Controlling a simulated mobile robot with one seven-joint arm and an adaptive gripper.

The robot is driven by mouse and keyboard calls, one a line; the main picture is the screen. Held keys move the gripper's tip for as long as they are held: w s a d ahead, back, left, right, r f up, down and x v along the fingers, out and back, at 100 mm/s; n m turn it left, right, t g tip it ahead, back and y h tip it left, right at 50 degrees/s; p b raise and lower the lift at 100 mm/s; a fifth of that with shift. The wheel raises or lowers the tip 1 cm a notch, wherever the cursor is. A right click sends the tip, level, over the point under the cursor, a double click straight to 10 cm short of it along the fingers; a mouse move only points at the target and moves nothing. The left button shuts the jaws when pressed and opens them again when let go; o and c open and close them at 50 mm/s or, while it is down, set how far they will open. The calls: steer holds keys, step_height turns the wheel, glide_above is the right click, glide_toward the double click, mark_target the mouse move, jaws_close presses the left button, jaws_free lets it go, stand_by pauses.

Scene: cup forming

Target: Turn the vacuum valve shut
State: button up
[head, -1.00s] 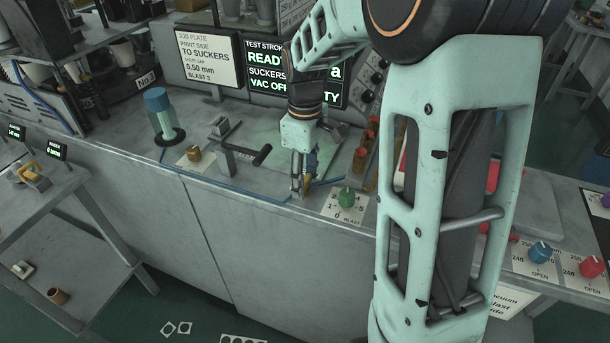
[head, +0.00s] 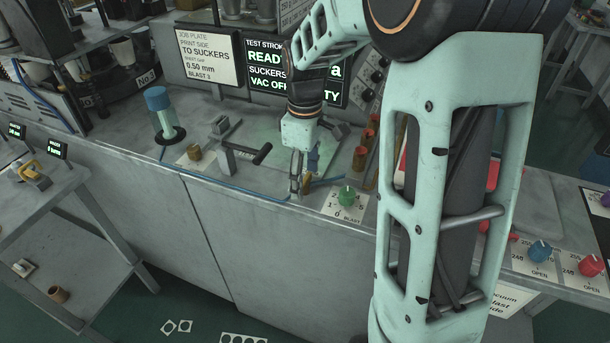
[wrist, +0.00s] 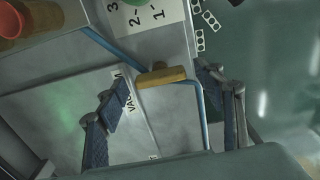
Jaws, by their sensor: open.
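The vacuum valve's yellow-brown lever (wrist: 162,77) shows in the wrist view, lying crosswise beside a label that seems to read VACUUM (wrist: 133,98). My gripper (wrist: 166,72) is open, with one blue-padded finger on each side of the lever. Gaps show between the lever and the fingers, and I cannot tell whether either touches. In the head view my gripper (head: 302,178) points down at the bench's front edge. A small part of the lever (head: 308,184) shows beside its fingers; the valve body is mostly hidden.
A green blast knob (head: 346,196) on a numbered plate stands just right of my gripper. A blue hose (head: 232,189) runs along the bench front. A black-handled lever (head: 250,153) is to the left. The screen (head: 268,80) reads VAC OFF.

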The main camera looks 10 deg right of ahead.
mark_target(305, 179)
step_height(305, 179, up, 12)
stand_by(0.6)
